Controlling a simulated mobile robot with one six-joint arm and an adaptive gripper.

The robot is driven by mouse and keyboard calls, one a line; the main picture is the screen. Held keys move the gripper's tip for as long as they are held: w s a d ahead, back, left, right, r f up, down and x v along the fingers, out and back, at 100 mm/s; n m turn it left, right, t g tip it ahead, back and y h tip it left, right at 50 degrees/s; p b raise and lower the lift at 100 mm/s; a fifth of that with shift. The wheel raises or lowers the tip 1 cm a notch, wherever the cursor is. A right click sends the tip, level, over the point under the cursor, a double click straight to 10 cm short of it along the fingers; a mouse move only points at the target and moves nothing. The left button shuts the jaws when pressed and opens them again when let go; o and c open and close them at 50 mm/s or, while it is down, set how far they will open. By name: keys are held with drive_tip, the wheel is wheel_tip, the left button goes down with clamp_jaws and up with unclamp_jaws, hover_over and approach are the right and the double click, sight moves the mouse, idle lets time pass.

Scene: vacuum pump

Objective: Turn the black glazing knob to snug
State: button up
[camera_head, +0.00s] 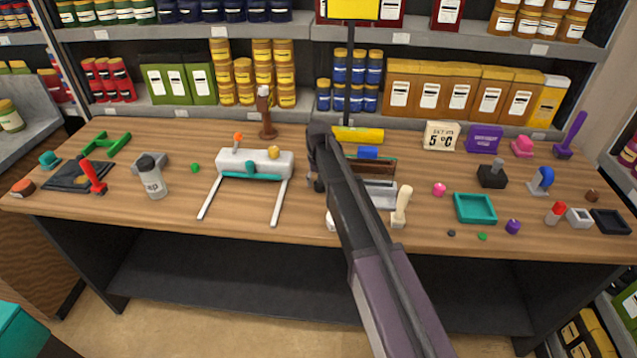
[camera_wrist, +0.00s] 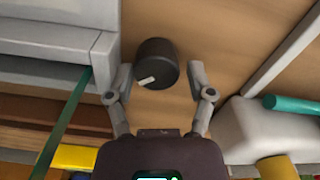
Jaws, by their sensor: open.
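The black knob (camera_wrist: 155,62) shows in the wrist view as a short dark cylinder with a white mark on its near, lower-left side. It stands beside a light grey housing (camera_wrist: 55,52); whether it joins that housing I cannot tell. My gripper (camera_wrist: 160,76) is open, with one finger on each side of the knob. The left finger is close to it, and a gap shows on the right; contact is not clear. In the head view my gripper (camera_head: 316,184) is low over the table, and I cannot make out the knob there.
A white machine with a teal roller (camera_head: 255,163) stands left of my gripper. On the right are a grey metal unit (camera_head: 382,196), a cream-handled tool (camera_head: 401,207) and a teal tray (camera_head: 475,208). A yellow roll (camera_head: 358,134) lies behind. The table's front edge (camera_head: 250,228) is near.

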wheel_tip(320, 180, up, 5)
drive_tip(key=p, duration=0.4)
drive_tip(key=shift+d+p, duration=0.15)
drive_tip(key=shift+p, duration=0.15)
wheel_tip(320, 180, up, 8)
drive_tip(key=n+p, duration=0.8)
drive_tip(key=n, duration=0.1)
drive_tip(key=shift+s+r+n, duration=0.25)
drive_tip(key=shift+n, duration=0.05)
drive_tip(key=shift+f, duration=0.2)
wheel_tip(320, 180, down, 14)
drive_tip(key=b, duration=1.3)
drive_tip(key=shift+r, duration=0.25)
drive_tip(key=c, duration=1.1)
